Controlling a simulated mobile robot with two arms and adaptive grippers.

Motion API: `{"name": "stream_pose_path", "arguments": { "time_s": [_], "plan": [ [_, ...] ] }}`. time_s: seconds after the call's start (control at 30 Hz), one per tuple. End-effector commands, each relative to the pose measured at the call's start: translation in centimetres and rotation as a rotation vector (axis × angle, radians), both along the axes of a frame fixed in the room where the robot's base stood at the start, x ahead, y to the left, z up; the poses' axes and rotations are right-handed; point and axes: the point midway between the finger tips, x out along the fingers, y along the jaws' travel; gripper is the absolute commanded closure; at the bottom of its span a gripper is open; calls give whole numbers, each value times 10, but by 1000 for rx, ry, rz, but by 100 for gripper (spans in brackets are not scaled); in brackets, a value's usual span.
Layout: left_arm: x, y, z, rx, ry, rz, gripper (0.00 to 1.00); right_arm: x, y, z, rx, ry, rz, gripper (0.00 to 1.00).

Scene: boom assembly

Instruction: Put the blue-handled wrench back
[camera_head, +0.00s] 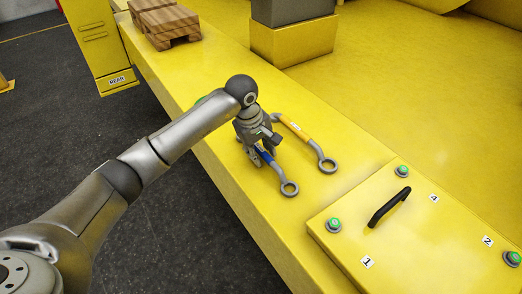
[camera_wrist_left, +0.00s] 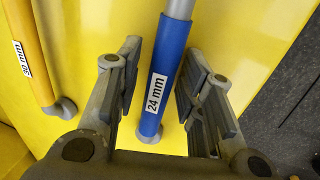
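The blue-handled wrench (camera_head: 265,155) lies on the yellow beam, its grey ring end toward the front right in the head view. In the left wrist view its blue handle (camera_wrist_left: 172,62) carries a "24 mm" label. My left gripper (camera_head: 260,150) is over this handle and hides part of it in the head view. In the left wrist view the left gripper (camera_wrist_left: 165,98) is open, with one finger on each side of the handle and visible gaps between. My right gripper is in neither view.
A wrench with a yellow-orange handle (camera_head: 296,128) lies close beside, also in the left wrist view (camera_wrist_left: 32,62). A raised yellow panel (camera_head: 420,240) with a black handle (camera_head: 388,207) and green-topped buttons is at front right. Wooden blocks (camera_head: 164,22) sit at the back.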

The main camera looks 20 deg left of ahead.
Motion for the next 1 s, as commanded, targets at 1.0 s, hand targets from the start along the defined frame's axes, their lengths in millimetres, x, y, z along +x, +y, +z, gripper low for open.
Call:
{"name": "stream_pose_path", "arguments": {
  "time_s": [1.0],
  "plan": [
    [-20,16,108,0,-1,0,57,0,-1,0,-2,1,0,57]
  ]
}}
